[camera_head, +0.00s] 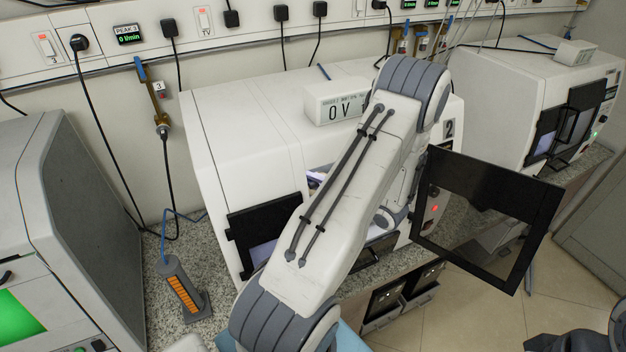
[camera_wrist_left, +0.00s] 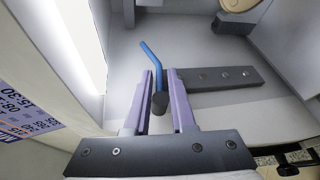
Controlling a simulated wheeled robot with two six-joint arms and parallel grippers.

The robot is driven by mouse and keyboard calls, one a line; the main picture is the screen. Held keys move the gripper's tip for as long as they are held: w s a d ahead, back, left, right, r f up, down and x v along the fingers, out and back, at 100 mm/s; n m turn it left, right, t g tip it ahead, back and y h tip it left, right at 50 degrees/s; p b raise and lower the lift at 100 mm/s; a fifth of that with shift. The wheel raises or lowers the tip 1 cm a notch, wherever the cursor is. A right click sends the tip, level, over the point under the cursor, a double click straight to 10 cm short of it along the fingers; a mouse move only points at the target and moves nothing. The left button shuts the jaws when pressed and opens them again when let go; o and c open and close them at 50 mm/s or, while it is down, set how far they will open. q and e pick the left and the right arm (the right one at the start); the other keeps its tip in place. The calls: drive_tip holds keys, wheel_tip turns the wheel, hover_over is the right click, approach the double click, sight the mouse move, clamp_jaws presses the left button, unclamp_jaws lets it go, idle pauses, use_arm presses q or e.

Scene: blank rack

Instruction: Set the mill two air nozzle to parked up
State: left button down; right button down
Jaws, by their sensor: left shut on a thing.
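Mill two (camera_head: 245,125) is the white machine marked 2, with its dark-framed door (camera_head: 549,215) swung open to the right. My left arm reaches over its front into the opening, and hides the gripper in the head view. In the left wrist view my left gripper (camera_wrist_left: 160,74) has its purple fingers closed around the air nozzle, a bent blue tube (camera_wrist_left: 150,54) with a black knob (camera_wrist_left: 159,103) at its near end. The tube angles toward the upper left of that picture.
A dark grey bar (camera_wrist_left: 218,77) lies beside the fingers inside the chamber. A bright light strip (camera_wrist_left: 75,40) is at the left. A white box reading 0 V (camera_head: 335,102) sits on mill two. Another white machine (camera_head: 505,85) stands at the right.

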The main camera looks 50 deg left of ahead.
use_arm(q)
drive_tip(key=shift+r, duration=0.2)
idle(0.5)
drive_tip(key=y+b, duration=0.2)
drive_tip(key=b, duration=0.1)
drive_tip(key=shift+r+n, duration=0.2)
drive_tip(key=shift+n, duration=0.2)
drive_tip(key=c, duration=0.9)
unclamp_jaws()
drive_tip(key=shift+c, duration=0.2)
drive_tip(key=shift+f, duration=0.1)
